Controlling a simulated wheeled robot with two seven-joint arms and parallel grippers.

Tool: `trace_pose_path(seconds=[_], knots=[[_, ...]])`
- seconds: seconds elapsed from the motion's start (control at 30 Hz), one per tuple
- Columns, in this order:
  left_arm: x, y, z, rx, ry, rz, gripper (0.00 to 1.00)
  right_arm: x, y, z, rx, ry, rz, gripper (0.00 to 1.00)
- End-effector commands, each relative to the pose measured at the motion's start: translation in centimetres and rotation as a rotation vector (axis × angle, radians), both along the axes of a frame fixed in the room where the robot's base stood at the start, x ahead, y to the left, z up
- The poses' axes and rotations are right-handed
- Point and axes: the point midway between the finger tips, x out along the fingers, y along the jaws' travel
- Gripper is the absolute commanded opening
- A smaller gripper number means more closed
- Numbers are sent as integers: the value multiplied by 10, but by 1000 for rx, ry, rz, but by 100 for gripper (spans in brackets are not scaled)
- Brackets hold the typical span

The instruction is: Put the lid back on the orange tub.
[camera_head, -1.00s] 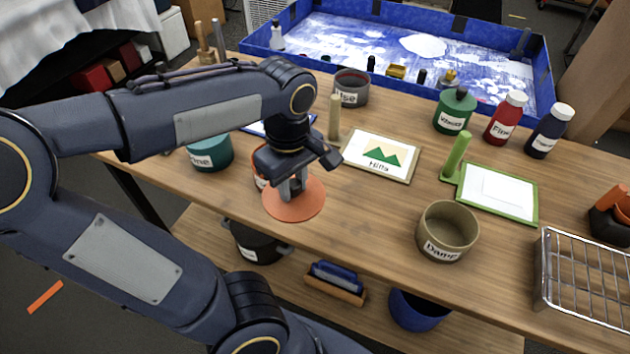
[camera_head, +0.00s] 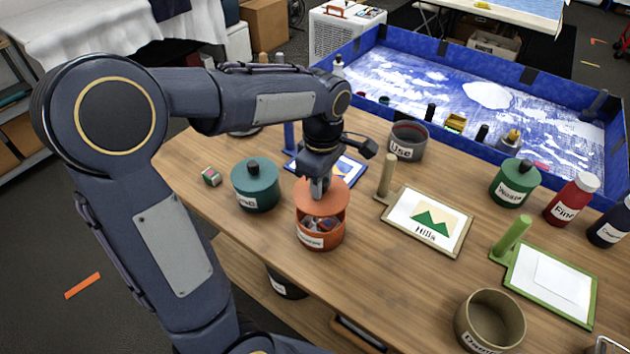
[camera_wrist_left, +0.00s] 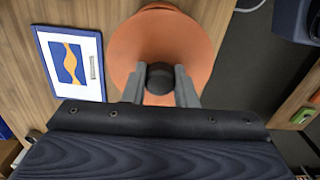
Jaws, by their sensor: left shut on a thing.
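The orange tub (camera_head: 320,238) stands on the table near its front edge, with small mixed items visible inside its open front. The orange lid (camera_head: 321,197) is level or nearly so above the tub, covering the back of its opening from this view. A gap shows at the front between lid and tub. My left gripper (camera_head: 319,187) is shut on the lid's knob. In the left wrist view, the dark knob (camera_wrist_left: 160,78) sits between both fingers, and the lid (camera_wrist_left: 160,45) hides most of what is below. My right gripper is not in view.
A teal lidded tub (camera_head: 256,188) stands just left of the orange tub. A blue-framed picture (camera_head: 347,170) lies behind, and the Hills picture (camera_head: 430,222) with its wooden post (camera_head: 386,175) lies to the right. Table in front of the Hills picture is clear.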

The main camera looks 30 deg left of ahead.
Motion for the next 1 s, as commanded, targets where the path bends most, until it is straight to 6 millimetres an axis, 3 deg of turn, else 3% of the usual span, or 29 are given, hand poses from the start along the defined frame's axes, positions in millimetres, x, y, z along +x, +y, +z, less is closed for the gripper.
trace_pose_path(seconds=[0.53,1.0], knots=[[0,0,-52,1,0,-2,0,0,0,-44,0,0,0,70],[0,0,-57,1,0,-1,0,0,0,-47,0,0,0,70]])
